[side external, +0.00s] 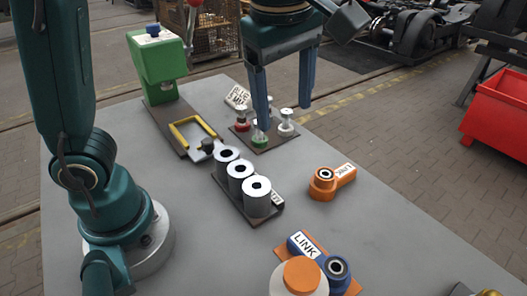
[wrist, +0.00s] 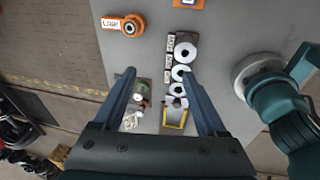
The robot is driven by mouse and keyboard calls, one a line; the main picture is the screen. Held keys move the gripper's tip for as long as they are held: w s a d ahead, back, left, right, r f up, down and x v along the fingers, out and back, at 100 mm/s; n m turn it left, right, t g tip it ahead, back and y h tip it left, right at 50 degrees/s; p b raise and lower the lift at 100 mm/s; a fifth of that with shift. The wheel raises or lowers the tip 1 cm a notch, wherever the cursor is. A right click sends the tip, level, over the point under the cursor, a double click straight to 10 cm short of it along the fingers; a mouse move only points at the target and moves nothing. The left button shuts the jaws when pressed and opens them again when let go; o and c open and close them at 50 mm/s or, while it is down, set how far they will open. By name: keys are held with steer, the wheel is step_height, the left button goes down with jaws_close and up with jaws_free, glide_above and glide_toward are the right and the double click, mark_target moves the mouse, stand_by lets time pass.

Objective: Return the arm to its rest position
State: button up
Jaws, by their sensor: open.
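My gripper (side external: 284,117) is open and empty, its two blue fingers pointing down above the small spools (side external: 259,135) on their dark plate. In the wrist view my gripper (wrist: 159,72) has its fingers spread wide, with the spools (wrist: 141,97) and the yellow frame (wrist: 175,118) showing between them. Nothing is between the fingertips. I cannot tell exactly how high they are above the spools. My arm's base stands at the left of the grey table (side external: 190,235).
Three grey cylinders (side external: 241,183) stand on a dark plate mid-table. An orange link (side external: 325,183) lies to their right, a blue link (side external: 318,255) in front. A green press (side external: 156,62) stands at the back left. A red bin (side external: 497,115) is off the table at right.

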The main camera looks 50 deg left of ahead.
steer(key=s+a+m+t, duration=0.2)
steer(key=s+a+m, duration=0.3)
steer(key=s, duration=0.1)
steer(key=s+f+m+t+h, duration=0.1)
steer(key=s+f+m, duration=0.2)
steer(key=m, duration=0.9)
step_height(320, 180, down, 3)
steer(key=shift+s+a+f+m, duration=0.1)
steer(key=shift+s+a+m, duration=0.1)
steer(key=shift+a+m, duration=0.1)
